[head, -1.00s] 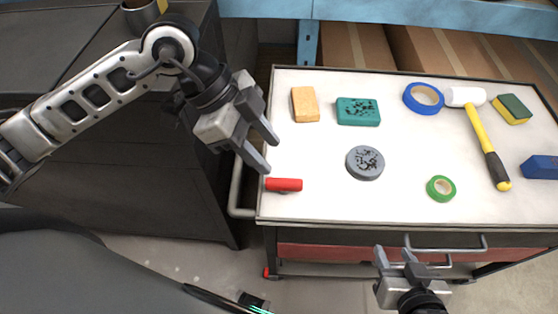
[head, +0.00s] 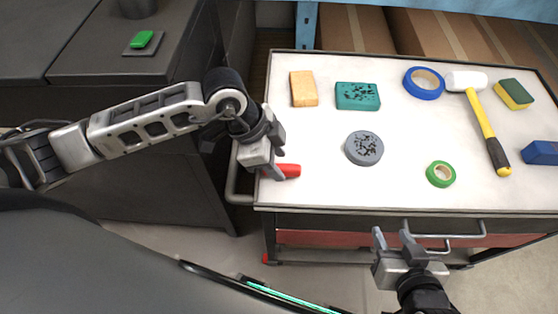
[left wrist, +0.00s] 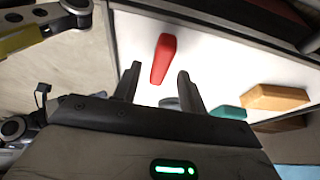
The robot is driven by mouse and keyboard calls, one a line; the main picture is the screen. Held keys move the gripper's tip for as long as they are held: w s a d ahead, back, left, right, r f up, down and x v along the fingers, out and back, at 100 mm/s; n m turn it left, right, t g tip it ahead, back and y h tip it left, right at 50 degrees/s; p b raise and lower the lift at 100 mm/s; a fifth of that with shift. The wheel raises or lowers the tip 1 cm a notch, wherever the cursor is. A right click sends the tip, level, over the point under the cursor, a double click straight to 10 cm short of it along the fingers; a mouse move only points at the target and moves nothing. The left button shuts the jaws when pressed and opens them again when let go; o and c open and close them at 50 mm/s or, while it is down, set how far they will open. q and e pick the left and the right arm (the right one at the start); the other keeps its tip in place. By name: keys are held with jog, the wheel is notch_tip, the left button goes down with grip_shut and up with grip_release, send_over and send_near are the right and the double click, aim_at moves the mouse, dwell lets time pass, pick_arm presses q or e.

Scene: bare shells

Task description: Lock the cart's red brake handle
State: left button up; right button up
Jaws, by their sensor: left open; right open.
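The red handle (head: 288,171) is a short bar at the cart top's near left corner. In the left wrist view the red handle (left wrist: 163,58) shows just beyond the fingertips, lined up with the gap between them. My left gripper (head: 278,160) is open and low beside the handle, partly covering its left end in the head view. In the left wrist view the left gripper (left wrist: 160,80) has nothing between its fingers; I cannot tell whether a finger touches the handle. My right gripper (head: 394,243) is open and empty in front of the cart's drawer.
A grey rail (head: 234,180) runs along the cart's left side. A dark cabinet (head: 130,190) stands left.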

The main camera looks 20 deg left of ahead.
pick_arm(q)
jog(key=shift+x, duration=0.75)
grip_shut()
